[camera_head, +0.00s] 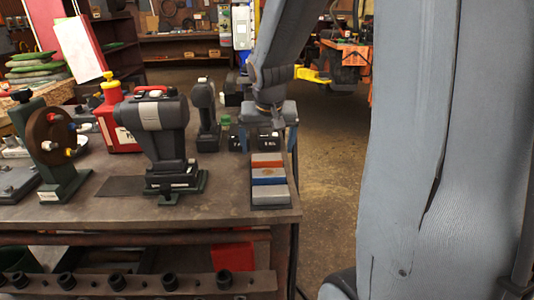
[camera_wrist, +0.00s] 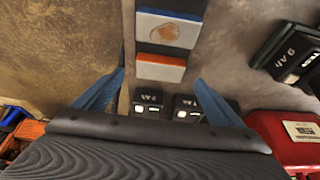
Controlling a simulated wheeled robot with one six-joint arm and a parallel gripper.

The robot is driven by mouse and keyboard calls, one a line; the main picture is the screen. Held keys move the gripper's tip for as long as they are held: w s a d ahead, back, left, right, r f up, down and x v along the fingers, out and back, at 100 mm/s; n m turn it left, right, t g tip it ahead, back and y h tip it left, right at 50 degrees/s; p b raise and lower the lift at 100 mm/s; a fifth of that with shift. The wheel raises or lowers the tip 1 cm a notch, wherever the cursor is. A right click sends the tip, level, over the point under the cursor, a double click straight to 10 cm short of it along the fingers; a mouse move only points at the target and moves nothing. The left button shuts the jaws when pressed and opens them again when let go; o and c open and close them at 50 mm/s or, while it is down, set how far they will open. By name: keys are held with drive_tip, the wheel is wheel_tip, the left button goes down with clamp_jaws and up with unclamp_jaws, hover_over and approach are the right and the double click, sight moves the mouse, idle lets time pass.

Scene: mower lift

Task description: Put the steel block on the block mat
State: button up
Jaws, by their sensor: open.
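A plain grey block (camera_head: 269,195), which looks like the steel block, is the nearest in a row on a dark base at the bench's front right. Behind it are a blue-edged block (camera_head: 268,178) and an orange-edged block (camera_head: 267,160). The blue-edged block (camera_wrist: 167,30) and orange-edged block (camera_wrist: 160,67) also show in the wrist view, where the grey block is not clearly seen. A flat dark mat (camera_head: 120,186), perhaps the block mat, lies bare at left. My gripper (camera_wrist: 160,76) is open and empty, its fingers apart around the row's far end.
A dark grey device (camera_head: 157,130) on a stand is between the mat and the blocks. Dark charger-like boxes (camera_wrist: 165,105) sit just behind the row. A red can (camera_head: 120,118) stands farther back. The bench edge is close right of the blocks.

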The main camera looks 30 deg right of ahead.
drive_tip(key=v, duration=0.7)
drive_tip(key=shift+s+r+b, duration=0.15)
drive_tip(key=shift+r+b, duration=0.2)
